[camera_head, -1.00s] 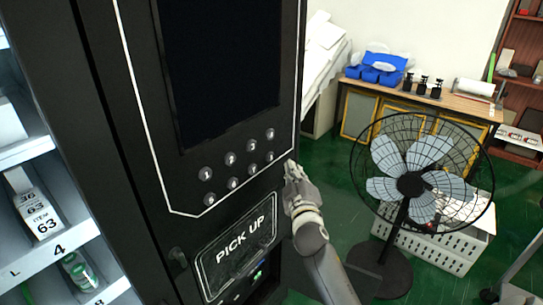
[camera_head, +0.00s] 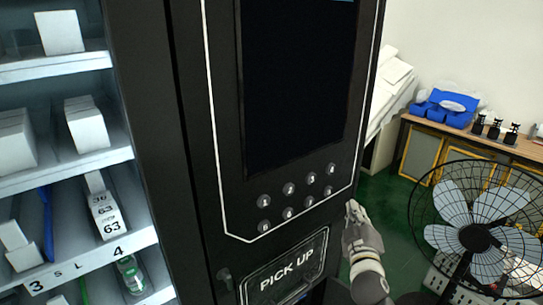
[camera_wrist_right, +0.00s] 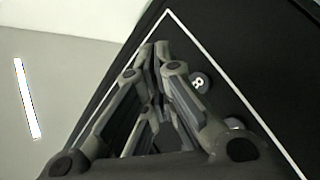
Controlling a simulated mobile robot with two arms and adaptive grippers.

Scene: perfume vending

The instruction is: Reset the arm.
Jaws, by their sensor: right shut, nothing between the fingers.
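My right gripper (camera_head: 352,208) is shut and empty. In the head view it is beside the right edge of the black vending machine (camera_head: 187,150), just right of the round number buttons (camera_head: 289,188). In the right wrist view, its closed fingers (camera_wrist_right: 158,48) point along the machine's dark front panel, and one button (camera_wrist_right: 201,82) shows close to the right of them. I cannot tell whether the fingertips touch the panel. My left gripper is not in view.
A PICK UP hatch (camera_head: 285,274) is below the buttons. Lit shelves with white boxes (camera_head: 87,127) are on the left. A standing fan (camera_head: 474,238) is to the right of my arm, with a wooden table (camera_head: 478,139) behind it. Green floor (camera_head: 383,205) shows between machine and fan.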

